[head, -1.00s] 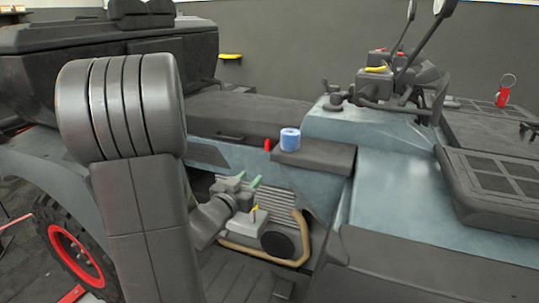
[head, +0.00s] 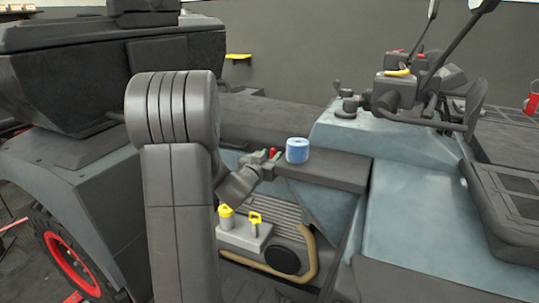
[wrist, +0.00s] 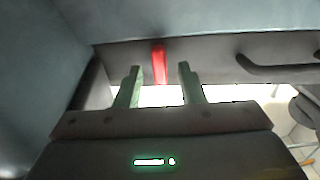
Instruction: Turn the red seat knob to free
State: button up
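The red seat knob (head: 273,152) is a small red upright piece beside a blue cylinder, at the side of the seat. It also shows in the wrist view (wrist: 159,65) as a red bar on a dark surface. My gripper (head: 265,155) is at the knob, with its green fingers apart. In the wrist view my gripper (wrist: 161,72) has one finger on each side of the red knob, with a visible gap on both sides. The knob's far end meets the dark surface. How deep it sits between the fingers is hard to tell.
The blue cylinder (head: 297,150) stands on a dark ledge just right of the knob. Below are a grey box with yellow handles (head: 255,218) and a tan curved pipe (head: 312,262). A dark bar handle (wrist: 275,66) is right of the knob in the wrist view.

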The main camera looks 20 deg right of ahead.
grip_shut()
jog(key=shift+f+m+b, duration=0.15)
jog(key=shift+m+b, duration=0.15)
jog(key=shift+b, duration=0.05)
jog(key=shift+m, duration=0.4)
grip_release()
jog(key=v, duration=1.3)
jog(key=shift+s+a+r+p, duration=0.2)
jog(key=shift+s+a+p, duration=0.1)
jog(key=shift+p, duration=0.15)
jog(key=shift+w+d, duration=0.1)
jog(key=shift+d, duration=0.05)
